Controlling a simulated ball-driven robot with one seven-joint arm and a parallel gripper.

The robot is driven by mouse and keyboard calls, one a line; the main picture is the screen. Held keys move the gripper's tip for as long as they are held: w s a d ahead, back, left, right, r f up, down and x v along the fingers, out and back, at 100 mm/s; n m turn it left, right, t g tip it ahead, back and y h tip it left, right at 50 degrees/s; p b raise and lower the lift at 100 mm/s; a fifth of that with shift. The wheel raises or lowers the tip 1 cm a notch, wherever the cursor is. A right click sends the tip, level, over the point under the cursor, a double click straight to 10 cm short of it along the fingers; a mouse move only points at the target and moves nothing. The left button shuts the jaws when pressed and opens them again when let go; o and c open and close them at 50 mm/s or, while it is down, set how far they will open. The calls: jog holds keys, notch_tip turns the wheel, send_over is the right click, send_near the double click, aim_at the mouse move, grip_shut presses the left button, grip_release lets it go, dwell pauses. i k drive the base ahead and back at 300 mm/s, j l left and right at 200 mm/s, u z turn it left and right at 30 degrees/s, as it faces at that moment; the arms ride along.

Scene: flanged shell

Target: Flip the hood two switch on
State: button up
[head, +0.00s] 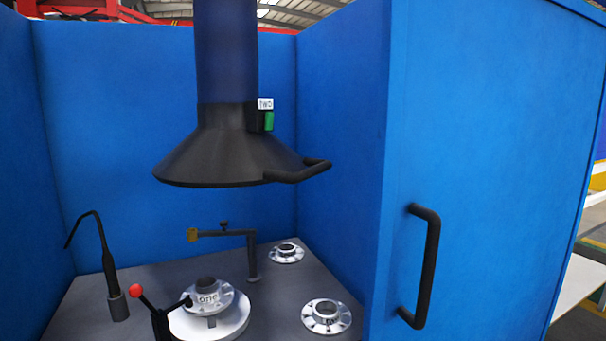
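The dark conical hood (228,150) hangs above the workbench, with a blue-black duct rising from it. A white label reading "two" (265,104) sits on the right side of the hood's collar. Just below the label is the switch, with a green face (269,121) on a dark housing. I cannot tell from this view whether the switch is on or off. A black handle (300,172) sticks out from the hood's lower right rim. My gripper is not in view.
The grey bench (150,275) carries a flange labelled "one" (208,297) on a white round base, two loose flanges (286,253) (326,316), a red-knobbed lever (136,290), a torch-like tool (116,300) and a bent arm (250,250). A blue panel with a black handle (430,265) stands at right.

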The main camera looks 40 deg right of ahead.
aim_at(270, 116)
jog(key=u, duration=1.55)
jog(key=l, duration=0.4)
jog(key=k+l, duration=0.15)
jog(key=l, duration=0.25)
